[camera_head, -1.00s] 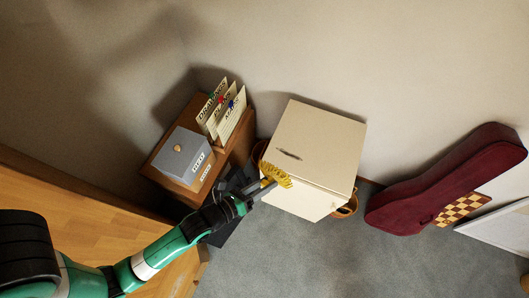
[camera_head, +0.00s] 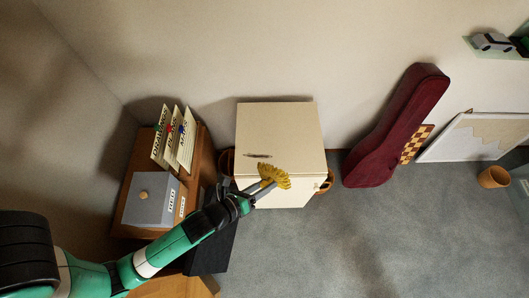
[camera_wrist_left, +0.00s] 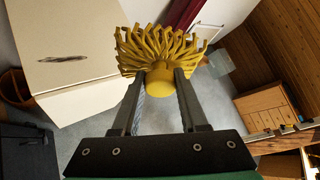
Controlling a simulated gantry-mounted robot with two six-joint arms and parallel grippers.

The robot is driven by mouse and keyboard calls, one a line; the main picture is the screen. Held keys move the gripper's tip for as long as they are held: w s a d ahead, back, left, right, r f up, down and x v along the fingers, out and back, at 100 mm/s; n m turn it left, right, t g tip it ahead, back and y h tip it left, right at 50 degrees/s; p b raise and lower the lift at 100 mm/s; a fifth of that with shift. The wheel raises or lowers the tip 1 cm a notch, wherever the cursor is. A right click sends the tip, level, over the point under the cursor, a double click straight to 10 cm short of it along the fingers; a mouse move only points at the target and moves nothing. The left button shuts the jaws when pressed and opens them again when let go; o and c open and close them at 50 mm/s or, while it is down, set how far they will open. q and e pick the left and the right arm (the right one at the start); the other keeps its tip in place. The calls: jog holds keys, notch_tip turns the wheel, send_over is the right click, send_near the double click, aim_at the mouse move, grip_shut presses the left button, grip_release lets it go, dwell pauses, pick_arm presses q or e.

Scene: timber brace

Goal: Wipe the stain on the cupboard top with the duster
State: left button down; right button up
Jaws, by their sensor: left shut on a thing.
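The cream cupboard (camera_head: 280,130) stands against the wall, and a dark streaky stain (camera_head: 258,155) lies on its top near the left edge. The stain also shows in the left wrist view (camera_wrist_left: 62,58), left of the duster. My left gripper (camera_head: 263,187) is shut on the yellow duster (camera_head: 273,176), whose fringed head points away from the fingers. In the head view the duster overlaps the cupboard's front edge, right of and below the stain. In the left wrist view the duster (camera_wrist_left: 160,52) appears beside the cupboard top, apart from the stain. My right gripper is not in view.
A wooden cabinet left of the cupboard holds a grey box (camera_head: 152,199) and upright folders (camera_head: 174,140). A dark red instrument case (camera_head: 395,125) leans on the wall at right, beside a checkerboard (camera_head: 416,145). Baskets (camera_head: 327,182) flank the cupboard. Grey carpet in front is open.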

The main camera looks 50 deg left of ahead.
pick_arm(q)
jog(key=s+a+f+n+g+y+b, duration=0.15)
jog(key=f+n+g, duration=0.35)
jog(key=f+n, duration=0.65)
jog(key=s+a+f+n+g+y+b, duration=0.1)
jog(key=s+a+f+n+g+y, duration=0.3)
jog(key=f, duration=1.2)
jog(key=w+a+r+n+h+b, duration=0.1)
jog(key=w+a+r+n+h, duration=0.2)
jog(key=a, duration=0.5)
jog(key=w+a+r+n+h+b, duration=0.1)
jog(key=w+a+r+n+b, duration=0.15)
jog(key=w+a+n, duration=0.35)
jog(key=w+a+r+n+h, duration=0.2)
jog(key=w+a+r, duration=0.2)
jog(key=a, duration=0.5)
jog(key=shift+m+t, duration=0.25)
jog(key=shift+t, duration=0.15)
jog(key=f+b, duration=0.5)
jog(key=shift+s+f, duration=0.2)
jog(key=shift+s, duration=0.2)
